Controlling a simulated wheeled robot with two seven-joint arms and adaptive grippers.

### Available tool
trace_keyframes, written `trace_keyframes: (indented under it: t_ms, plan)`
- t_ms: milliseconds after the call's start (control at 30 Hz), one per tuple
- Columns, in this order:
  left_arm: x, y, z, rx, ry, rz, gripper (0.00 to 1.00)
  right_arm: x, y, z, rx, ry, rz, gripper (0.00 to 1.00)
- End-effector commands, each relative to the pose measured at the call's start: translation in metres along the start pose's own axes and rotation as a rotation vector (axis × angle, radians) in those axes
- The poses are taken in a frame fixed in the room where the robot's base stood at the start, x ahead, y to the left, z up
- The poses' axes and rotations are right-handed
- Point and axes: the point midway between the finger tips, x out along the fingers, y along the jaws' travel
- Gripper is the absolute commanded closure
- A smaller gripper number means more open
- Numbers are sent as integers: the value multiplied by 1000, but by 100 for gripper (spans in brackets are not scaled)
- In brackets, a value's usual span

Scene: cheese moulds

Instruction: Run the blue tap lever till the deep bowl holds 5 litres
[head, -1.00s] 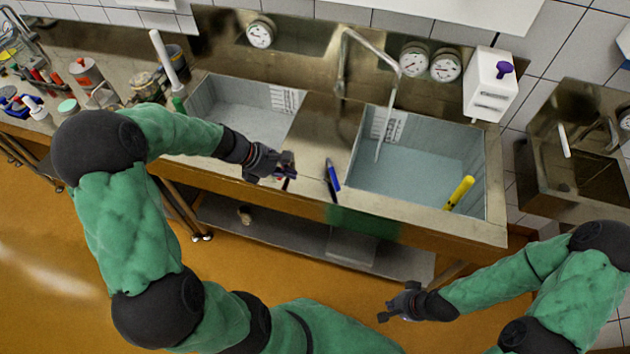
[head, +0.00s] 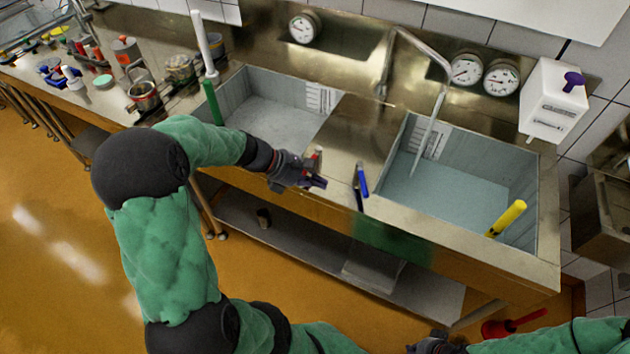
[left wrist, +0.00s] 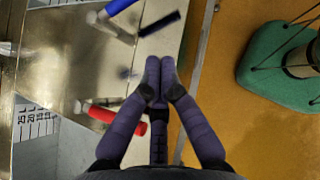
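The blue tap lever (head: 362,181) stands at the front of the counter between the two bowls; it also shows at the top of the left wrist view (left wrist: 119,6). A red lever (left wrist: 115,117) is left of my left gripper's fingers. My left gripper (head: 314,182) is at the counter's front edge, left of the blue lever and apart from it. Its fingertips meet in the left wrist view (left wrist: 159,72), with nothing seen between them. The right bowl (head: 455,190) looks bluish inside, below the spout (head: 418,45). Its water level is unclear. My right gripper (head: 432,346) is cut by the bottom edge.
A black lever (left wrist: 160,23) is beside the blue one. The left bowl (head: 275,115) has a scale on its wall. A yellow stick (head: 507,218) stands in the right bowl. A white dispenser (head: 553,100) hangs at the right. Pots (head: 144,95) crowd the counter's left.

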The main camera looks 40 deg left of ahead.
Motion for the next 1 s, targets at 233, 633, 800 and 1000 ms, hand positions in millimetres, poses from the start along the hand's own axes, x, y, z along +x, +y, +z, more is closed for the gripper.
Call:
trace_keyframes:
  t_ms: [233,633,800,1000]
  plan:
    - [51,-1,-2,1,-1,-4,100,18,6,0,0,0,0,100]
    - [81,0,27,1,1,0,100,27,10,-1,0,0,0,100]
    - [83,0,30,-1,1,0,100,27,10,-1,0,0,0,100]
    - [83,0,31,-1,1,1,100,27,10,-1,0,0,0,100]
